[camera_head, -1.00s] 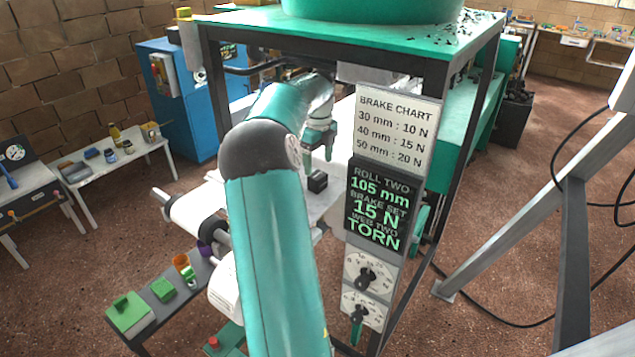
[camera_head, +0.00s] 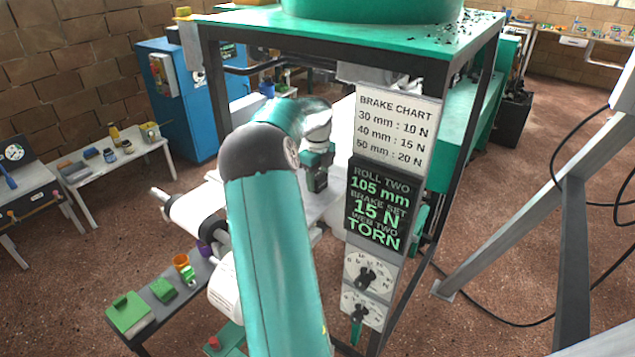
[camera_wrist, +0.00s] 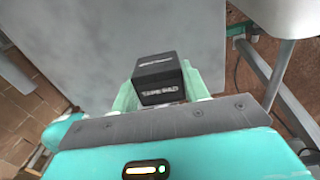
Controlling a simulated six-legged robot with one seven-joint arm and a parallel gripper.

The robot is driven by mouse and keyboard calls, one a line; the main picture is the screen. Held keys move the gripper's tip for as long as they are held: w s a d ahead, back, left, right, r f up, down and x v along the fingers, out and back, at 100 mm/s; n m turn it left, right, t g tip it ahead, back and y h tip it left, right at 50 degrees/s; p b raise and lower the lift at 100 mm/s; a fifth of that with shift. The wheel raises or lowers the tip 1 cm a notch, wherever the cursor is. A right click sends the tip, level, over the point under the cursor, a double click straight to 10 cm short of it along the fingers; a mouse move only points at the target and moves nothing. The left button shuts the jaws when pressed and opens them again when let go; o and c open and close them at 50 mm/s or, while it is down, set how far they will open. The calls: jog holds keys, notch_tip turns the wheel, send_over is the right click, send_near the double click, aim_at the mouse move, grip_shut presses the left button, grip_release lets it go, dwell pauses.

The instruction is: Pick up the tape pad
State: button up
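The tape pad (camera_wrist: 160,80) is a small black block with white lettering on its top and near side, seen at the centre of the wrist view. In the head view it is a dark block (camera_head: 317,184) on the pale table, partly covered by my gripper (camera_head: 318,163). In the wrist view my gripper (camera_wrist: 160,92) has a green finger on either side of the pad, very near or touching it. I cannot tell whether the fingers press on it. The pad appears to sit on the grey surface.
The grey table top (camera_wrist: 75,55) around the pad is clear. The sign post with the brake chart (camera_head: 395,130) stands just right of my gripper in the head view. A white roll (camera_head: 197,217) is to the left. A green-topped frame (camera_head: 240,25) spans above.

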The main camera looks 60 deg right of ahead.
aim_at(317, 176)
jog(key=shift+r, duration=0.1)
jog(key=shift+r, duration=0.25)
jog(key=r, duration=0.3)
jog(key=shift+s+a+r, duration=0.1)
jog(key=shift+a+r, duration=0.1)
jog(key=shift+a, duration=0.1)
jog(key=s+a+r, duration=0.6)
jog(key=a+r, duration=0.3)
jog(key=a, duration=0.3)
jog(key=shift+o, duration=1.1)
jog(key=shift+f, duration=0.1)
jog(key=shift+c, duration=0.4)
